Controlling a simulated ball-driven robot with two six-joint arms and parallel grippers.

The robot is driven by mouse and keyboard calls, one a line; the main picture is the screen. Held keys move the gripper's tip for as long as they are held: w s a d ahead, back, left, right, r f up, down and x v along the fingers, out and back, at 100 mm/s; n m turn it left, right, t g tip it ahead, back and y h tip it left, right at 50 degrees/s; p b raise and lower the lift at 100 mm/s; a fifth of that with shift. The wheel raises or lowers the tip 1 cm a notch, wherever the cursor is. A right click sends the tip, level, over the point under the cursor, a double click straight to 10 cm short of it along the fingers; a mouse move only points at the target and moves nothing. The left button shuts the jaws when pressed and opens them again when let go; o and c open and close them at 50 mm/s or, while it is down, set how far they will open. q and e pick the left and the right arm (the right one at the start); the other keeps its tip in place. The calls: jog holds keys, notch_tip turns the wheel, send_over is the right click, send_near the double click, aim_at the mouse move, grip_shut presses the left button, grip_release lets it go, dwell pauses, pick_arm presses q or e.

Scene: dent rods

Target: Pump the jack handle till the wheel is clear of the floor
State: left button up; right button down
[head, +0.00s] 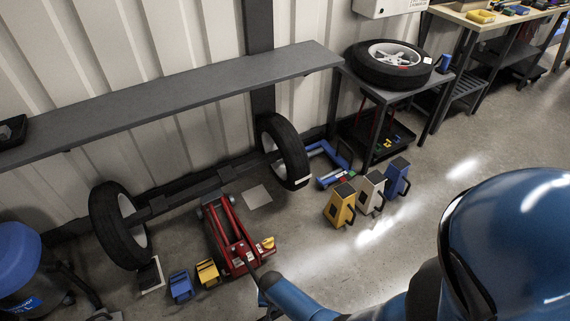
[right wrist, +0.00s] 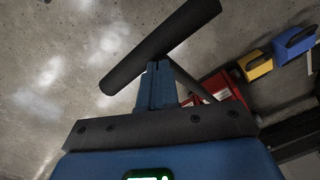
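The red floor jack (head: 222,238) stands on the floor with its head end under the dark axle beam. A wheel with a black tyre stands at each end, the left wheel (head: 107,227) and the right wheel (head: 281,148). I cannot make out a gap under either tyre. The black jack handle (right wrist: 160,45) is a crossbar on a shaft; the shaft runs towards the jack. My right gripper (right wrist: 157,68) meets the handle at its crossbar, its blue fingers close together and apparently shut on it. In the head view my right arm largely hides this grip. My left gripper is out of view.
Yellow (head: 340,205), white (head: 370,190) and blue (head: 396,178) stands are right of the jack. Blue (head: 181,286) and yellow (head: 207,273) blocks sit to its left. A grey shelf (head: 180,95) runs above the axle. A spare wheel (head: 388,64) lies on a table.

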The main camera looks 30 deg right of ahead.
pick_arm(q)
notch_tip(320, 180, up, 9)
jog(key=p, duration=0.7)
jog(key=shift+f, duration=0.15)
pick_arm(e)
jog(key=w+r, duration=1)
jog(key=r, duration=0.5)
jog(key=shift+w+a+r, duration=0.15)
jog(key=shift+w+r, duration=0.15)
jog(key=shift+w, duration=0.05)
